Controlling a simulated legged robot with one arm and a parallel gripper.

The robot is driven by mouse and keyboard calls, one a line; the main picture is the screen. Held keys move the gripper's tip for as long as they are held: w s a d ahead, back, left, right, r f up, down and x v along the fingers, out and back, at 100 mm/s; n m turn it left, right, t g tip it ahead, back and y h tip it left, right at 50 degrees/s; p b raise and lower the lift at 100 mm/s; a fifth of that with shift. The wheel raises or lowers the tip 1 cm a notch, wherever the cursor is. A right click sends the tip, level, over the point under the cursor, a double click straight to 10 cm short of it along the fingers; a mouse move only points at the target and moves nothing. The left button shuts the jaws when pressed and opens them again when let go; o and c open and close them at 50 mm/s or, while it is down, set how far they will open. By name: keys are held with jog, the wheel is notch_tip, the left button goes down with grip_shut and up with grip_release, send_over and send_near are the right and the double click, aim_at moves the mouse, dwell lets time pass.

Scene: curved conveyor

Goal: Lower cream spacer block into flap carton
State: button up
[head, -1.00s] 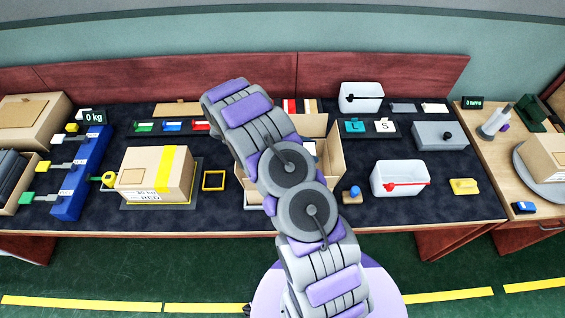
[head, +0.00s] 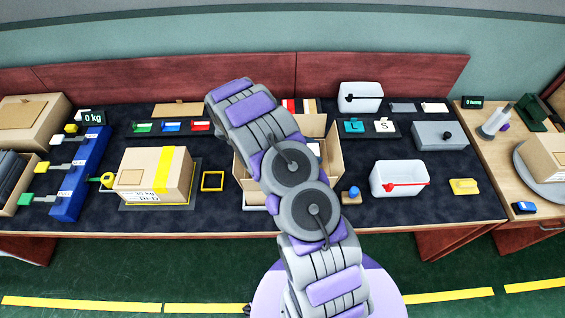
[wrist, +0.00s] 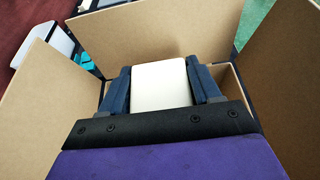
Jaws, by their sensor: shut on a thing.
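The flap carton (head: 330,165) stands open on the dark bench mat, its brown flaps raised, mostly behind my arm in the head view. In the wrist view, its flaps (wrist: 195,22) rise around my gripper. My gripper (wrist: 160,82) is shut on the cream spacer block (wrist: 160,84), with a dark blue finger on each side of it. The block is between the flaps, at the carton's opening. How deep it sits, and whether it touches the carton floor, I cannot tell. The head view hides my gripper behind the arm.
A taped carton (head: 157,175) stands left of the flap carton, with a small yellow frame (head: 212,181) between them. The raised flaps crowd my gripper closely.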

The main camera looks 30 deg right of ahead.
jog(key=shift+d+f, duration=0.1)
jog(key=shift+f, duration=0.35)
jog(key=shift+f+b, duration=0.4)
jog(key=shift+f, duration=0.55)
jog(key=shift+f+b, duration=1)
jog(key=shift+f, duration=2.35)
jog(key=shift+f+b, duration=0.75)
jog(key=shift+f, duration=1.3)
jog(key=o, duration=1.1)
